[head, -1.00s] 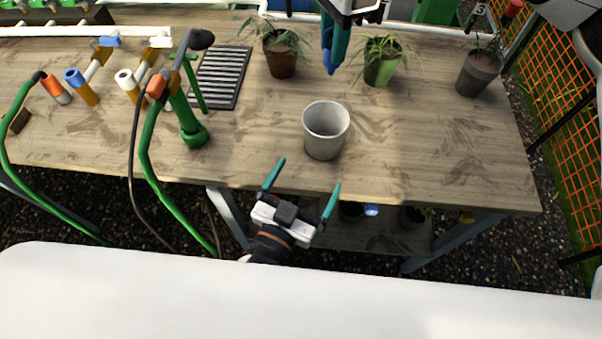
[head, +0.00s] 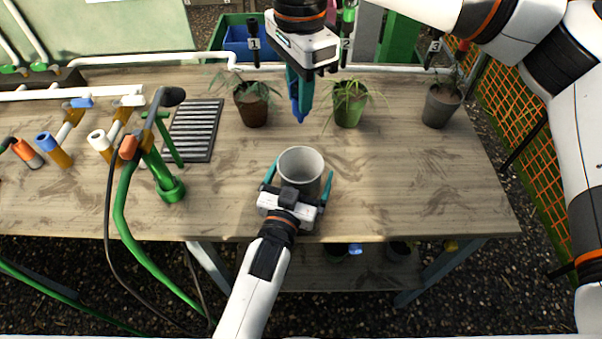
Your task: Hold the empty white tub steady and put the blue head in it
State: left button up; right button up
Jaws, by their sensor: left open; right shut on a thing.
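The empty white tub (head: 300,162) stands upright on the wooden bench near its front edge. My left gripper (head: 301,171) is open at the tub's near side, one finger on either side of it. I cannot tell whether the fingers touch the wall. My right gripper (head: 299,90) points down and is shut on the blue head (head: 297,112), of which only a narrow part shows below and beside the fingers. It hangs behind the tub in the picture, apart from it. A blue-ended fitting (head: 46,143) lies at the left of the bench.
A brown-potted plant (head: 254,110), a green-potted plant (head: 347,112) and a grey-potted plant (head: 439,107) stand along the back. A green watering fitting (head: 171,188) with hoses and a slatted grate (head: 195,130) are on the left. The bench right of the tub is clear.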

pick_arm(q)
jog(key=c, duration=1.1)
pick_arm(e)
notch_tip(320, 180, down, 13)
dwell(1.0)
jog(key=shift+r, duration=0.1)
jog(key=o, duration=1)
notch_tip(320, 180, up, 12)
jog(key=shift+r, duration=0.1)
